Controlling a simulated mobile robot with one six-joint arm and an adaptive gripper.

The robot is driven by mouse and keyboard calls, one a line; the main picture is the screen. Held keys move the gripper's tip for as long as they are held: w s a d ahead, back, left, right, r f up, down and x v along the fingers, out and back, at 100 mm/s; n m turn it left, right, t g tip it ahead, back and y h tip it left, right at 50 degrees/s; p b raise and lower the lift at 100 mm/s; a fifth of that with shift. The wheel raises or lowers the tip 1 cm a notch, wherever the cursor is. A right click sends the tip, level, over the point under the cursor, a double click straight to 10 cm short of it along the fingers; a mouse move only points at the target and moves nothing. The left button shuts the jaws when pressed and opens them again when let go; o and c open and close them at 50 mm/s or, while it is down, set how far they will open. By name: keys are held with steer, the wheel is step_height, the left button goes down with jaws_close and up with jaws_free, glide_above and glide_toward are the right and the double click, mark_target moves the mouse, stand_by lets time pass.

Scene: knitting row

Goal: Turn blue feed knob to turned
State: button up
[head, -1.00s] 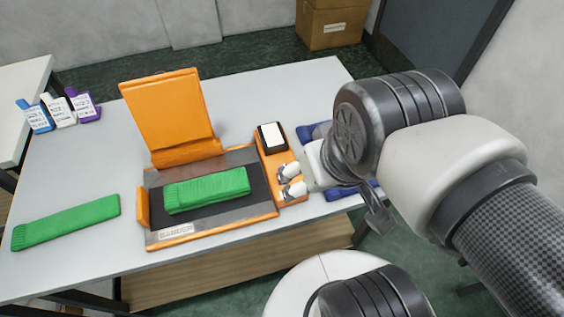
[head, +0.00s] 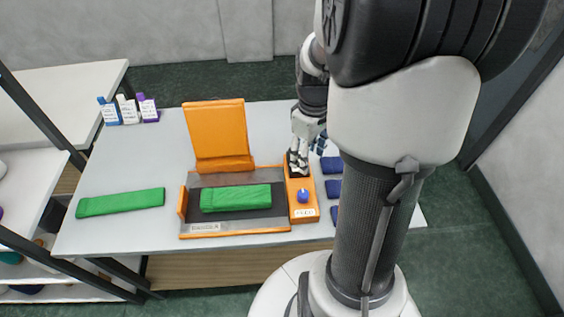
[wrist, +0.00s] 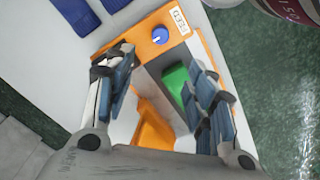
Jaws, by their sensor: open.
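The blue feed knob (head: 303,195) sits on the orange side panel (head: 291,187) of the machine, just above a white label reading FEED. In the wrist view the knob (wrist: 160,36) shows a white line on its top and stands beyond the fingertips, apart from them. My gripper (head: 298,160) is over the far end of the orange panel, behind the knob. In the wrist view my gripper (wrist: 165,75) has its fingers wide apart with nothing between them. It hides the far end of the panel in the head view.
The machine has a raised orange lid (head: 218,135) and a green knitted piece (head: 236,197) on its bed. Another green piece (head: 121,202) lies at left. Blue folded pieces (head: 332,165) lie right of the panel. Several bottles (head: 128,110) stand at the back left.

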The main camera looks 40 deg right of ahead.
mark_target(303, 193)
step_height(303, 193, down, 17)
steer(key=b, duration=0.5)
steer(key=shift+f, duration=0.15)
steer(key=shift+c, duration=0.5)
steer(key=c, duration=1)
